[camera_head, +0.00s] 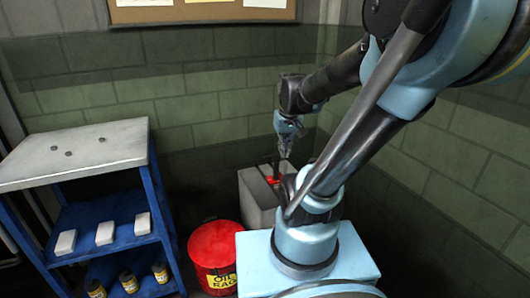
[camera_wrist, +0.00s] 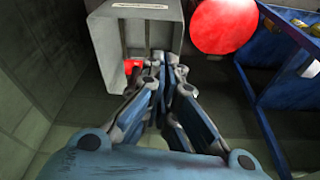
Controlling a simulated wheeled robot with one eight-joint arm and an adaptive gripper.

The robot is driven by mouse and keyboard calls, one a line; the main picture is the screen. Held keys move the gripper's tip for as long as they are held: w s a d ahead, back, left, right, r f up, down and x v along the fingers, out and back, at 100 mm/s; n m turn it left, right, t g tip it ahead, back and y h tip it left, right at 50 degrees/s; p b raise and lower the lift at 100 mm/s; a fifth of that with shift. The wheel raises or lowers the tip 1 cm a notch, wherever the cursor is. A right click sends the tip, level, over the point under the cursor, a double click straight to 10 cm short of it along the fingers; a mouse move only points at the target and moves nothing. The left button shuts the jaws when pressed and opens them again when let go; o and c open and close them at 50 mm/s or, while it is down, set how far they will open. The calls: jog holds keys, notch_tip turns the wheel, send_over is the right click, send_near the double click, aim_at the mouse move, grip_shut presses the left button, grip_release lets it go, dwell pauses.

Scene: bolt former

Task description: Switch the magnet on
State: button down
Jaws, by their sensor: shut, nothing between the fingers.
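A grey box (camera_head: 256,200) stands on the floor by the wall, with a small red part (camera_head: 272,180) at its top. In the wrist view the box (camera_wrist: 112,42) has a pale label along one edge, and the red part (camera_wrist: 132,66) shows just left of my fingertips. My gripper (camera_head: 276,163) points down over the box, shut and empty. In the wrist view its fingertips (camera_wrist: 158,62) are together over the box's open-looking top, close to the red part. I cannot tell whether they touch it. No part is clearly marked as the magnet or its switch.
A red oily-rag can (camera_head: 212,243) stands left of the box. A blue shelf unit with a grey top (camera_head: 85,150) holds white blocks (camera_head: 105,233) and small dark jars (camera_head: 128,281) at the left. Green block walls (camera_head: 190,110) close in behind and at the right.

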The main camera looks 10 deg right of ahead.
jog(key=w+a, duration=0.1)
jog(key=w, duration=1.5)
jog(key=n+t, duration=0.1)
send_over(271, 157)
jog(key=w+a, duration=0.2)
jog(key=w, duration=0.1)
notch_tip(271, 157, down, 6)
jog(key=shift+w+a+f+n+y, duration=0.25)
jog(key=shift+w+a+n+y, duration=0.05)
jog(key=shift+w, duration=0.1)
jog(key=d+x, duration=0.1)
jog(key=x, duration=0.9)
jog(key=shift+s, duration=2)
jog(key=shift+a, duration=0.2)
jog(key=shift+s+d, duration=0.15)
